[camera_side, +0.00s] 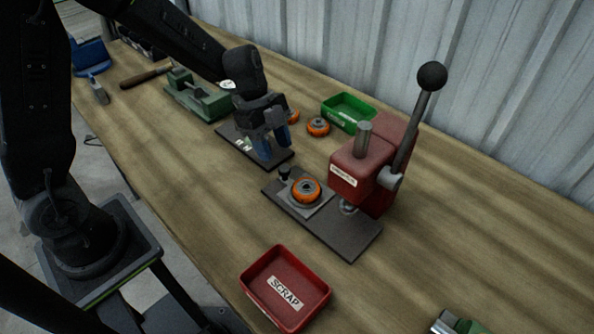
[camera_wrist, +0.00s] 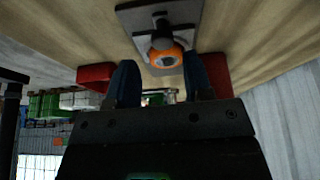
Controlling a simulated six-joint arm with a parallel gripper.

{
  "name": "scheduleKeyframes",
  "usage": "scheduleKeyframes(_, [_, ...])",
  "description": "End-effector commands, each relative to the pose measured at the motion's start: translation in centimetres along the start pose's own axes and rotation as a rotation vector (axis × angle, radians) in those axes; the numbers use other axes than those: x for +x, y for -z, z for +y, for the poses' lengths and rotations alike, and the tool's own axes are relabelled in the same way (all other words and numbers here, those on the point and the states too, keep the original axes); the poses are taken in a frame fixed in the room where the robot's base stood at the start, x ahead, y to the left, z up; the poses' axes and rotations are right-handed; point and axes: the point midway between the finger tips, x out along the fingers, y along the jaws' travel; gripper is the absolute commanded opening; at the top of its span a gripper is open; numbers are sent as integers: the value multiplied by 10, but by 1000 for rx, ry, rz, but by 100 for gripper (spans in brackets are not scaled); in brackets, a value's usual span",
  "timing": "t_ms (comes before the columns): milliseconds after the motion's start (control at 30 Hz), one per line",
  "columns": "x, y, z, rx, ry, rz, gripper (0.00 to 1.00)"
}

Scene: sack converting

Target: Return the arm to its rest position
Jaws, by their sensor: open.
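My gripper (camera_side: 276,146) hangs over the dark plate (camera_side: 228,133) left of the red press, with its two blue fingertips pointing down. In the wrist view the blue fingers of my gripper (camera_wrist: 160,84) are apart, with nothing held between them. An orange ring-shaped part (camera_side: 306,190) sits on the grey fixture of the red press (camera_side: 365,165). An orange part also shows beyond the fingertips in the wrist view (camera_wrist: 166,55), apart from them. The arm reaches in from the upper left.
A red scrap tray (camera_side: 285,288) stands at the front. A green tray (camera_side: 349,112) stands behind my gripper, with an orange ring (camera_side: 318,126) near it. The press lever (camera_side: 418,120) rises high. A green vise-like tool (camera_side: 198,95) and a hammer (camera_side: 146,76) lie at the left.

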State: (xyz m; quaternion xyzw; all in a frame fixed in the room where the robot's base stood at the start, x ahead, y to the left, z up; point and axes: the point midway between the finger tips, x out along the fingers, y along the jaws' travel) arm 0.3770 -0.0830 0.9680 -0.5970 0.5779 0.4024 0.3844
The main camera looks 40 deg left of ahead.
Motion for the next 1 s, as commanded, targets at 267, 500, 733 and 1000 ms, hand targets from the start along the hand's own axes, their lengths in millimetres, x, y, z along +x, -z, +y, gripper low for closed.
scheduleKeyframes(267, [-71,24,44,-364,143,-72,47])
scheduleKeyframes(500, [-120,32,101,-789,341,-81,47])
scheduleKeyframes(733, [-148,27,150,-1170,548,0,47])
scheduleKeyframes(1000, [-157,20,172,-1377,657,82,47])
